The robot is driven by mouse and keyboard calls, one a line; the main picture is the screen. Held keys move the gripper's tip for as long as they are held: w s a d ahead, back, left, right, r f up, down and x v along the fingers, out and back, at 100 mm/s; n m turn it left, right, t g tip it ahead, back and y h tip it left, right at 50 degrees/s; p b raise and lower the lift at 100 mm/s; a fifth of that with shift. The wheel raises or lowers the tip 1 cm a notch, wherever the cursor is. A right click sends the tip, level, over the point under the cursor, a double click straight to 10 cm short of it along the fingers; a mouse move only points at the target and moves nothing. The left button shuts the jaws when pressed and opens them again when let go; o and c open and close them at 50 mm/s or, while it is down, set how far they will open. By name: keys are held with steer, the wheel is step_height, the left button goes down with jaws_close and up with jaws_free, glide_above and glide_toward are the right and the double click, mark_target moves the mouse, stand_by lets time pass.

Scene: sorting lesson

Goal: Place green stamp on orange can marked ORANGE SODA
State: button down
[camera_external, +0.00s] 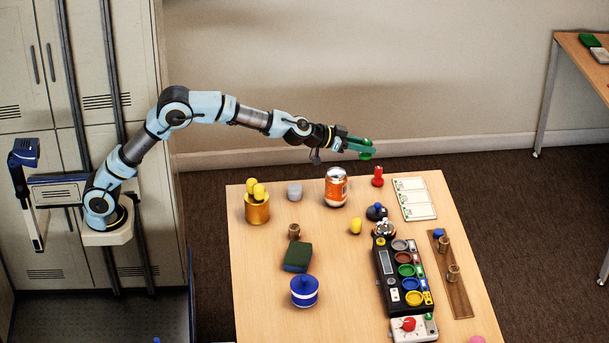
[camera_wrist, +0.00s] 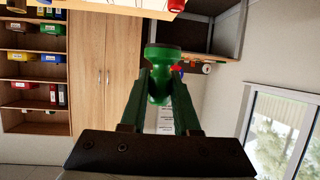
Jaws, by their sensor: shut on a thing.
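My gripper (camera_external: 358,148) is shut on the green stamp (camera_external: 367,152) and holds it in the air above the table's far edge. In the wrist view the green stamp (camera_wrist: 160,72) sits between the two green fingers (camera_wrist: 160,95), with its wide round end pointing away from my wrist. The orange can (camera_external: 336,188) stands upright on the table, lower than the stamp and a little to its left. The stamp and the can are apart. The can's lettering is too small to read in the external view.
A red stamp (camera_external: 377,177) stands right of the can, and a grey cup (camera_external: 294,191) left of it. White cards (camera_external: 413,198) lie at right.

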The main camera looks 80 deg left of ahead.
mark_target(336, 172)
steer(key=p, duration=0.1)
steer(key=r+p, duration=0.1)
steer(key=d+r+n+y+p, duration=0.1)
steer(key=p, duration=0.1)
steer(key=shift+s, duration=0.25)
steer(key=s+d+r+n+g+y+p, duration=0.4)
steer(key=s+r+p, duration=0.4)
steer(key=p, duration=1.2)
steer(key=shift+n+t+y, duration=0.4)
steer(key=shift+t+y, duration=0.2)
steer(key=shift+t, duration=0.1)
steer(key=f, duration=0.3)
steer(key=f+p, duration=0.1)
steer(key=f, duration=0.3)
steer(key=s+f+p, duration=0.1)
steer(key=f, duration=0.2)
steer(key=shift+d+f, duration=0.25)
steer(key=shift+f, duration=0.1)
steer(key=c, duration=0.6)
jaws_free()
steer(key=shift+c, duration=0.2)
